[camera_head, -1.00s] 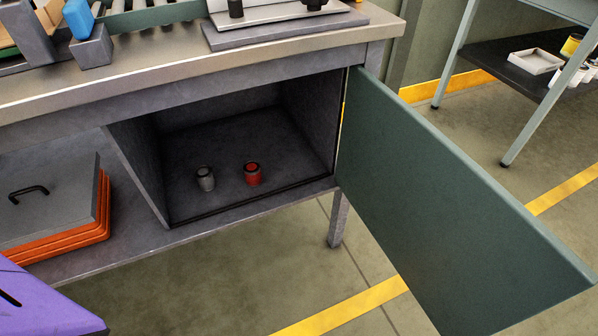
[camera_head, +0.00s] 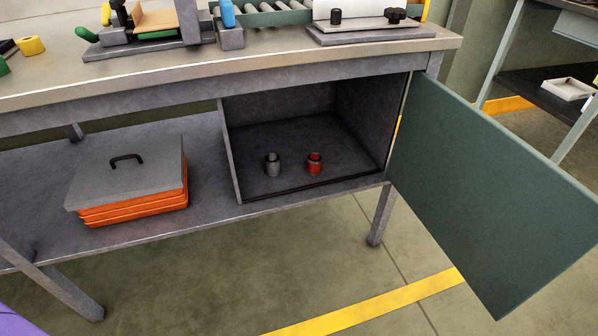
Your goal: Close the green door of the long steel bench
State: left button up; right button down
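The green door (camera_head: 490,185) hangs wide open from the right side of a grey cupboard under the long steel bench (camera_head: 210,75). It swings out toward the lower right, and its outer edge reaches the right border of the picture. The cupboard (camera_head: 300,135) is open at the front, with a grey jar (camera_head: 272,164) and a red jar (camera_head: 315,163) on its floor. Neither of my grippers is in view. A small purple piece shows at the lower left corner; I cannot tell what it is.
An orange case with a grey lid (camera_head: 125,180) sits on the bench's lower shelf. Bench legs (camera_head: 382,215) stand left and right. A second table (camera_head: 545,70) is at the upper right. The floor before the bench (camera_head: 260,270) is clear, with a yellow line (camera_head: 370,303).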

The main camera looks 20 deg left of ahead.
aim_at(510, 221)
jog(key=u, duration=1.65)
jog(key=l+u, duration=0.15)
jog(key=l, duration=0.35)
jog(key=k+l+u, duration=0.1)
jog(key=l, duration=0.4)
jog(key=k+l, duration=0.1)
jog(key=l, duration=0.45)
jog(key=k+l, duration=0.1)
jog(key=l, duration=0.4)
jog(key=k+l, duration=0.1)
jog(key=l, duration=0.45)
jog(key=k+l, duration=0.1)
jog(key=l, duration=0.45)
